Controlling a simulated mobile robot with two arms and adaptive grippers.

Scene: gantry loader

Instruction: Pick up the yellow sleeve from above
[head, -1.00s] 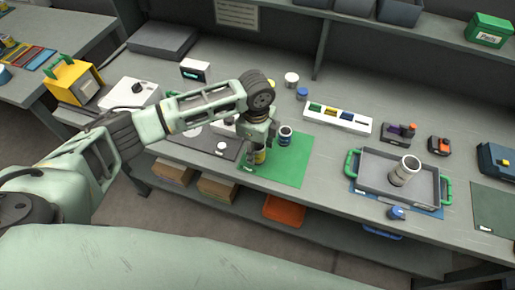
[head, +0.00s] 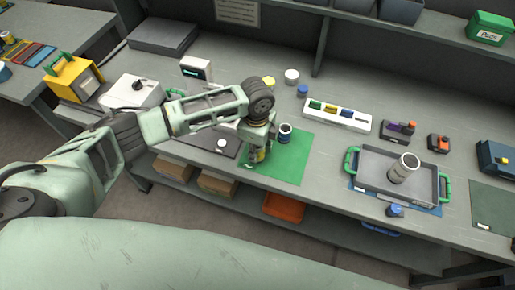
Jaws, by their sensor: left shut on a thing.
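The yellow sleeve (head: 261,155) stands at the left part of the green mat (head: 292,167). My left gripper (head: 257,152) comes down over it from above and is shut on it. The fingers and wrist hide much of the sleeve, so I cannot tell whether it touches the mat. My right gripper is not in view.
A dark blue and white cylinder (head: 285,133) stands close to the right of my left gripper. A white rack (head: 337,117) stands behind. The mat's front right is clear.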

